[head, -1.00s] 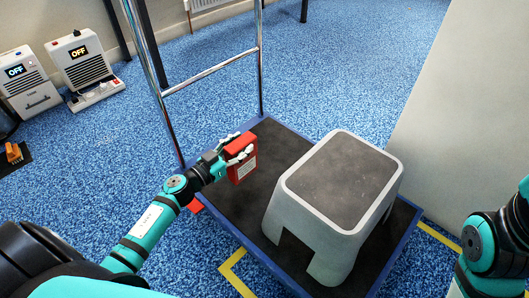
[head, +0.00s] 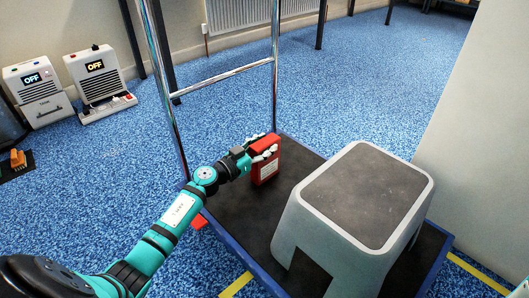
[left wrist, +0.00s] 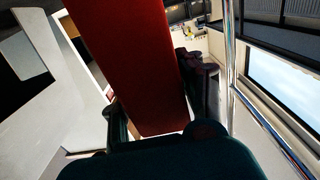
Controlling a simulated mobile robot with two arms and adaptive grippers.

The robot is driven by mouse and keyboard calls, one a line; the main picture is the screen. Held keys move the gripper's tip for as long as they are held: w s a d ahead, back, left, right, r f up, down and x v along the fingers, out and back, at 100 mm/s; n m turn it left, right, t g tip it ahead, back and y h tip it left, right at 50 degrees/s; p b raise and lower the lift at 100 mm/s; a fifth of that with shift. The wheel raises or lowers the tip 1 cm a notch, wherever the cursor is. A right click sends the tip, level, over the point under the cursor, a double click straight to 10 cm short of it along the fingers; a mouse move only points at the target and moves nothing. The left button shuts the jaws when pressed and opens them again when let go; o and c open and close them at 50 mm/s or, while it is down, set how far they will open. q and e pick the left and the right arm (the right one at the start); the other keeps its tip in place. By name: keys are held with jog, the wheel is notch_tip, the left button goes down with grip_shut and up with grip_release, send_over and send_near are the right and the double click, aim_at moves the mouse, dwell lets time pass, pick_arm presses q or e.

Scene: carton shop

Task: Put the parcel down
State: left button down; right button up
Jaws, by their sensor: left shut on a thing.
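The parcel (head: 266,165) is a small red box with a white label, upright over the dark deck of a blue-edged platform trolley (head: 228,212). My left gripper (head: 264,149) is shut on the parcel near its top. In the left wrist view the red parcel (left wrist: 130,60) fills the middle between the fingers. I cannot tell whether its bottom touches the deck. My right gripper is not in view.
A grey step stool (head: 365,195) stands on the trolley, right of the parcel. The trolley's chrome handle (head: 222,79) rises behind it. Two white units with OFF displays (head: 96,80) stand at the left. A pale wall (head: 470,150) is close on the right.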

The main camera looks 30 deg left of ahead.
pick_arm(q)
jog(key=shift+r, duration=0.2)
jog(key=shift+f, duration=0.15)
jog(key=c, duration=0.8)
grip_release()
